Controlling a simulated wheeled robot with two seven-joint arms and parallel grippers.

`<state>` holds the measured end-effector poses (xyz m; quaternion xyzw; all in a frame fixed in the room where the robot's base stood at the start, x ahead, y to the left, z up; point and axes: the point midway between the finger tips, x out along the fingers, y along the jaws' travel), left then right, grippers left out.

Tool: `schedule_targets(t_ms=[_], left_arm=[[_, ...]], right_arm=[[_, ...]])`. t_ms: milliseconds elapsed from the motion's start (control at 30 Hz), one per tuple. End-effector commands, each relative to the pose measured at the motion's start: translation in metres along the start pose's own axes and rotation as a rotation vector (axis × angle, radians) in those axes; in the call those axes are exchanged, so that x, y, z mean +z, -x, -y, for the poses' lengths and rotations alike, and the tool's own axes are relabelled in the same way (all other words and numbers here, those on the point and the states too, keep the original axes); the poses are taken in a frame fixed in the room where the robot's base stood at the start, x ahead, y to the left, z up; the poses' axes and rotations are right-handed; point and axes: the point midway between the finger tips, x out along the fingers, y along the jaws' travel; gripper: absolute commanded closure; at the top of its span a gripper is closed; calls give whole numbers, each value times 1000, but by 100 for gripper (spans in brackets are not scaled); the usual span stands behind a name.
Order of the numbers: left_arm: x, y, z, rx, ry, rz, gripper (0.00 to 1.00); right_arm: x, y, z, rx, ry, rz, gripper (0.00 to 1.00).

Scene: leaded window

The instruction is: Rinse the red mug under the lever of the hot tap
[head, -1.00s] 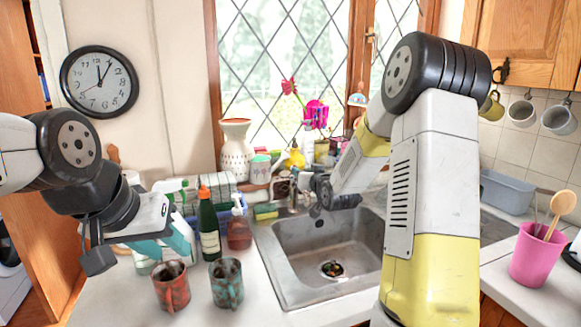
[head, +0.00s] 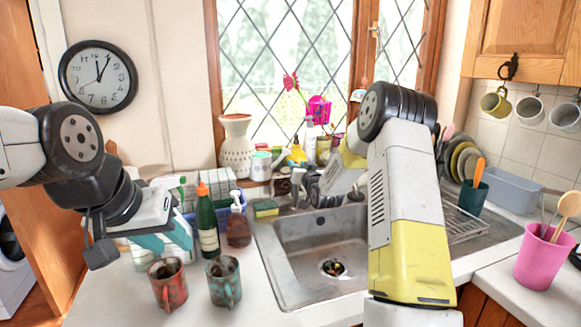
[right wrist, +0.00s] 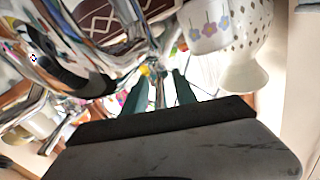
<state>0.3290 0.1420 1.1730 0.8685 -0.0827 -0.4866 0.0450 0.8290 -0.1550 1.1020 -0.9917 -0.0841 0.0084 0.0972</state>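The red mug (head: 169,287) stands upright on the counter left of the sink, with a green mug (head: 224,282) just right of it. The metal tap (head: 298,187) is at the sink's back left, partly hidden by my right gripper (head: 323,192). In the right wrist view, my right gripper (right wrist: 159,90) has its two teal fingers apart, with a thin shiny metal piece between them; contact is unclear. Large shiny metal fills that view's left side. My left gripper (head: 150,228) is above and behind the red mug, apart from it; its fingers blend with teal-and-white items behind.
The steel sink (head: 290,285) is empty except for bits at the drain. A green bottle (head: 208,225) and a brown soap bottle (head: 239,222) stand behind the mugs. A patterned white vase (head: 236,148) is on the sill. A pink pot (head: 541,258) of utensils stands at right.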

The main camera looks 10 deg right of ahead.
Motion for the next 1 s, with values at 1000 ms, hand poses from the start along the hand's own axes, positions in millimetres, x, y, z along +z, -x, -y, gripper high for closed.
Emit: schedule_targets(t_ms=[1000], left_arm=[[0, 0, 0, 0, 0, 0, 64]], right_arm=[[0, 0, 2, -2, 0, 0, 100]])
